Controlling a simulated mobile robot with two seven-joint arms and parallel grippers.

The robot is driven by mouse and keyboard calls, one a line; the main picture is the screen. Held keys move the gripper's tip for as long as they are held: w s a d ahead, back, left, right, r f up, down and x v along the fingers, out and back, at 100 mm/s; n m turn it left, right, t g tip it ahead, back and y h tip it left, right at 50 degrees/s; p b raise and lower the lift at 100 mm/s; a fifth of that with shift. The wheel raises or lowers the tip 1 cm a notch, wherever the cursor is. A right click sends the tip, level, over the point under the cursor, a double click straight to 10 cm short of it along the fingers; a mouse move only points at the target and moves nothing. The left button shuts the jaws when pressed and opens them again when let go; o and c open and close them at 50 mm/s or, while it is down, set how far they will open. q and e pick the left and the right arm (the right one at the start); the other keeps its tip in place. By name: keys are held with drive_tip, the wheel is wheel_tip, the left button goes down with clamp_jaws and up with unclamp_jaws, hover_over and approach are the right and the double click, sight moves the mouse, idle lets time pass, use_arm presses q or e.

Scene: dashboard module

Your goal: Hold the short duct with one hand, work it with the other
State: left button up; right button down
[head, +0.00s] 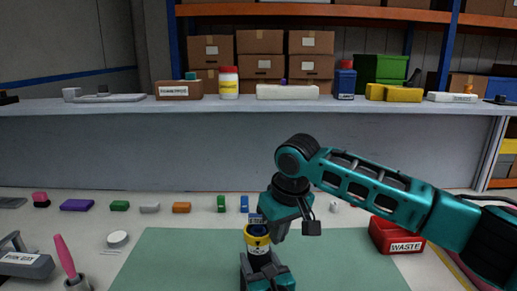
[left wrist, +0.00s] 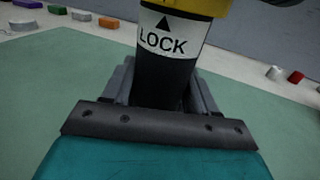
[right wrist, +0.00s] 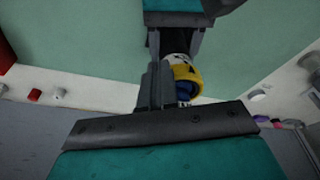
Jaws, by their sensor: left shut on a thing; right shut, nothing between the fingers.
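The short duct is a black cylinder (head: 259,250) with a yellow collar (head: 256,232) and blue inside its top. It stands about upright over the green mat. My left gripper (head: 264,268) is shut on its lower black part; the left wrist view shows the duct's white label (left wrist: 168,40) reading LOCK with an arrow. My right gripper (head: 280,229) comes from above at the collar's right side. In the right wrist view its fingers (right wrist: 157,88) are shut and empty, close beside the yellow collar (right wrist: 186,78). I cannot tell whether they touch it.
The green mat (head: 170,262) is otherwise clear. A red WASTE bin (head: 392,240) stands to the right. Several small coloured blocks line the back of the table, including a purple one (head: 77,205). A grey bin (head: 28,265) and a pink-handled tool (head: 64,255) are at left.

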use_arm(q)
drive_tip(key=shift+d, duration=0.1)
use_arm(e)
drive_tip(key=shift+s+a, duration=0.1)
drive_tip(key=shift+a, duration=0.15)
drive_tip(key=shift+s+a, duration=0.4)
drive_tip(key=shift+a, duration=0.25)
drive_tip(key=shift+s+a, duration=0.35)
drive_tip(key=shift+a, duration=0.3)
use_arm(q)
drive_tip(key=shift+s+d, duration=0.1)
use_arm(e)
drive_tip(key=shift+a+r, duration=0.1)
drive_tip(key=shift+a, duration=0.1)
drive_tip(key=shift+s, duration=0.35)
use_arm(q)
drive_tip(key=shift+a, duration=0.2)
use_arm(e)
drive_tip(key=w+a+v, duration=0.1)
drive_tip(key=v, duration=0.5)
hover_over(262, 239)
drive_tip(key=s, duration=0.3)
